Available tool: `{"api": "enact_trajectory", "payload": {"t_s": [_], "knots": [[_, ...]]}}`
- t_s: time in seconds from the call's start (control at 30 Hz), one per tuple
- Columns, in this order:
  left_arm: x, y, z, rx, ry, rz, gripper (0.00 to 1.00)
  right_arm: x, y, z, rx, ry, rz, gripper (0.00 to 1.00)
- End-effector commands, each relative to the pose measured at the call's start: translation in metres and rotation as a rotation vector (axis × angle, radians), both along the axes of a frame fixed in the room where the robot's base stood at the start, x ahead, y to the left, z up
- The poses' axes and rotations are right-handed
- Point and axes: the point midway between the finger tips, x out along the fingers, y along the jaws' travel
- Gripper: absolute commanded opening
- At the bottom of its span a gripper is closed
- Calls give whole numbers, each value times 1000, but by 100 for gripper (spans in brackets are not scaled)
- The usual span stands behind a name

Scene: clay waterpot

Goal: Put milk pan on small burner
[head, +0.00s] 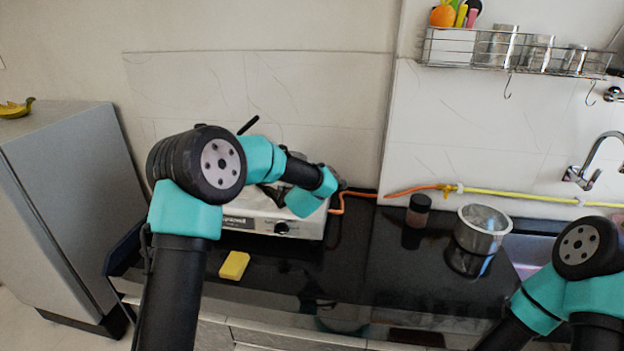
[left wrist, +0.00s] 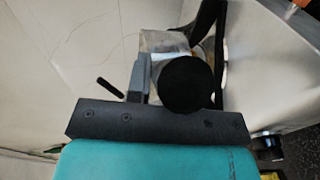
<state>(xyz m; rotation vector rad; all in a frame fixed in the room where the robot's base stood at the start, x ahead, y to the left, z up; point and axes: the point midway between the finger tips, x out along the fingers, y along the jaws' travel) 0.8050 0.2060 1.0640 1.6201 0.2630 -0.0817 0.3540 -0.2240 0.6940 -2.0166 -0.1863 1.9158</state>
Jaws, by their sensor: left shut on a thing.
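The white stove (head: 262,222) stands on the black counter, with my left arm across its top, so its burners are mostly hidden in the head view. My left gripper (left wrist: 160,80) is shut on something. In the left wrist view a round black end (left wrist: 187,84) sits at the fingers, with a shiny metal body, probably the milk pan (left wrist: 160,42), behind it. A thin black stick (head: 248,125) shows above the stove; I cannot tell whether it belongs to the pan. A black curved bar (left wrist: 211,28) lies beside the metal body. My right gripper is out of frame.
A steel pot (head: 485,228) and a dark jar (head: 418,210) stand on the counter to the right. A yellow sponge (head: 234,265) lies in front of the stove. An orange hose (head: 360,194) runs along the wall. The counter's middle is clear.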

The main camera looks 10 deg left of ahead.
Motion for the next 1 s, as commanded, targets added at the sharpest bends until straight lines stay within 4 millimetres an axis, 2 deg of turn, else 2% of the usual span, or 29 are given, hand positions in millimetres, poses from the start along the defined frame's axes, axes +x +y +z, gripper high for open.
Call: {"api": "enact_trajectory", "payload": {"t_s": [0.1,0.13,0.4,0.73,0.87,1.0], "knots": [[0,0,-2,0,-1,0,0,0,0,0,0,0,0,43],[0,0,-3,-1,1,0,23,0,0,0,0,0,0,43],[0,0,-2,0,0,0,47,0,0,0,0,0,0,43],[-1,0,1,0,-1,-1,47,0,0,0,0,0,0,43],[-11,-2,3,0,0,-2,47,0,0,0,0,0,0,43],[-30,-4,8,1,0,-1,47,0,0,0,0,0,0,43]]}}
